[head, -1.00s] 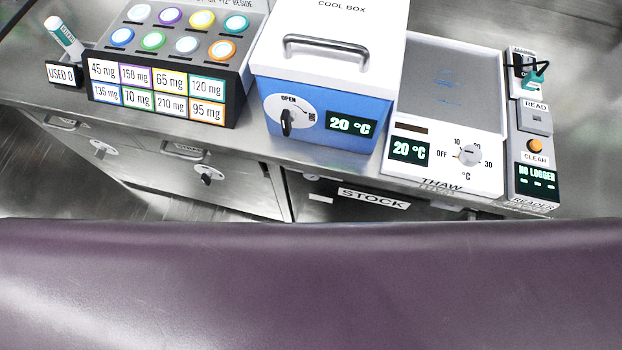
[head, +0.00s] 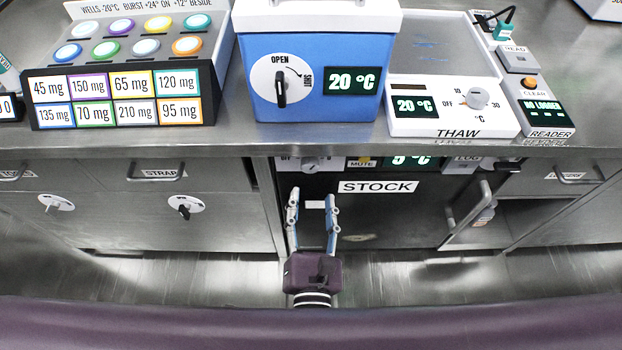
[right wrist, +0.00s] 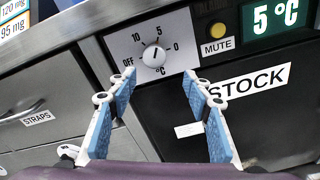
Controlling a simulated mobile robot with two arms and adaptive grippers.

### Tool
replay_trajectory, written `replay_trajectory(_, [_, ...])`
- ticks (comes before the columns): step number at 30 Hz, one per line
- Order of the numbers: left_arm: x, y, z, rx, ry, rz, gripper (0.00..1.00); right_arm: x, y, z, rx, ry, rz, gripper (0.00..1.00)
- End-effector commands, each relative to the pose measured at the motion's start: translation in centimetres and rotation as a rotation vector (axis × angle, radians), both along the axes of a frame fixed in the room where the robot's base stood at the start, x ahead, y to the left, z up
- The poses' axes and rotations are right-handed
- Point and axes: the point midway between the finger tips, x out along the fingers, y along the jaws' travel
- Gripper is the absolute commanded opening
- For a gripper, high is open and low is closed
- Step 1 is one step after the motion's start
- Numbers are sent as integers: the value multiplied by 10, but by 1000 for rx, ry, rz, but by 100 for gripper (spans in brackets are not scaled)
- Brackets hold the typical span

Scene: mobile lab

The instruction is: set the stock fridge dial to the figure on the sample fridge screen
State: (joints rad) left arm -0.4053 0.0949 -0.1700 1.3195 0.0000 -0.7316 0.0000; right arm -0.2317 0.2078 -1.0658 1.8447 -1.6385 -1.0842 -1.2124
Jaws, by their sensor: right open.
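The stock fridge dial (right wrist: 153,56) is a white round knob on a pale plate marked OFF, 10, 5, 0 °C. Its pointer looks turned up, near the 5. The stock fridge screen (right wrist: 276,16) reads 5 °C. In the head view the dial (head: 310,164) sits under the counter edge, partly cut off. My right gripper (head: 314,196) is open and empty below the dial. In the right wrist view its blue-padded fingers (right wrist: 160,78) stand apart, either side of and below the knob. I cannot pick out a sample fridge screen. My left gripper is not in view.
The STOCK door (head: 390,215) has a bar handle (head: 468,215) at its right. The MUTE button (right wrist: 217,30) is right of the dial. Above, the counter (head: 240,138) carries the cool box (head: 315,60) and thaw plate (head: 450,118), both reading 20 °C, and a reader (head: 543,115).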

Motion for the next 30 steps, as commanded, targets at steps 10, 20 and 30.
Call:
replay_trajectory(10, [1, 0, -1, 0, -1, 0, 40, 32, 4, 15, -35, -46, 8, 46])
replay_trajectory(20, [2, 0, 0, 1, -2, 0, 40, 72, 4, 14, -32, -41, 8, 46])
replay_trajectory(30, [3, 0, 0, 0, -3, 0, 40, 75, 4, 13, -32, -40, 9, 42])
